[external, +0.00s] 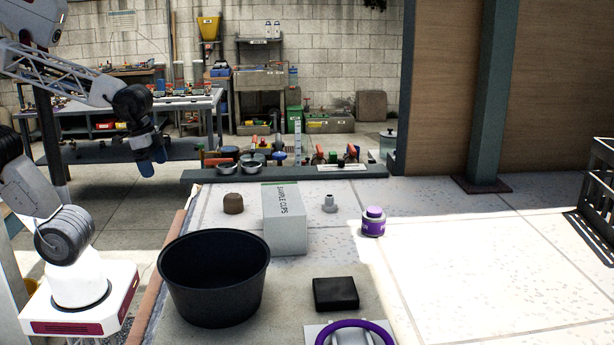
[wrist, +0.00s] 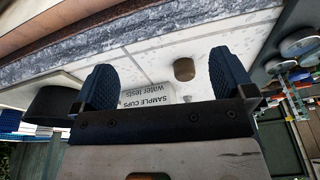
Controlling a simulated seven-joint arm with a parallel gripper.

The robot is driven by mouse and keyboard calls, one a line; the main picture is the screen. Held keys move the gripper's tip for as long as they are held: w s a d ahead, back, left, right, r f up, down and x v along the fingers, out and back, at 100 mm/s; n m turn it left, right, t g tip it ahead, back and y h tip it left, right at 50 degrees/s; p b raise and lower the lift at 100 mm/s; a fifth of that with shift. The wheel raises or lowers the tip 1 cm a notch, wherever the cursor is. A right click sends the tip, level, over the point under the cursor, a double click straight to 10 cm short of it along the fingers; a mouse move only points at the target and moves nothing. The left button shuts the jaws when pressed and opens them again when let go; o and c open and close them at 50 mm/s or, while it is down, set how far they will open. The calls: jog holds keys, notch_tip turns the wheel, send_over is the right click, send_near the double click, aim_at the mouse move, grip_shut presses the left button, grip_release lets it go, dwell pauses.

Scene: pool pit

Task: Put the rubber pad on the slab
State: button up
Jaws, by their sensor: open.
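A black, square, flat block (external: 335,294), which looks like the rubber pad, lies on the grey surface near the front of the external view. It is right of the black bucket. Which surface is the slab I cannot tell for sure; a pale speckled stone top (external: 470,265) spreads to the right. My gripper (external: 152,160) is raised at the left, beyond the bucket and far from the pad. In the wrist view my gripper (wrist: 165,82) has its two blue fingers wide apart with nothing between them. The pad is not visible there.
A large black bucket (external: 213,278) and a white sample-cups box (external: 285,218) stand left of and behind the pad. A brown cap (external: 233,204), a grey fitting (external: 329,203), a purple-banded jar (external: 373,222) and a purple ring (external: 330,327) are around. The right side is mostly clear.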

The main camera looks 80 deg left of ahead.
jog(key=shift+n, duration=0.6)
jog(key=s+f, duration=0.1)
jog(key=s, duration=0.1)
jog(key=s+a+f, duration=0.1)
jog(key=shift+s+a+f, duration=0.1)
jog(key=shift+s+f, duration=0.05)
jog(key=shift+s, duration=0.25)
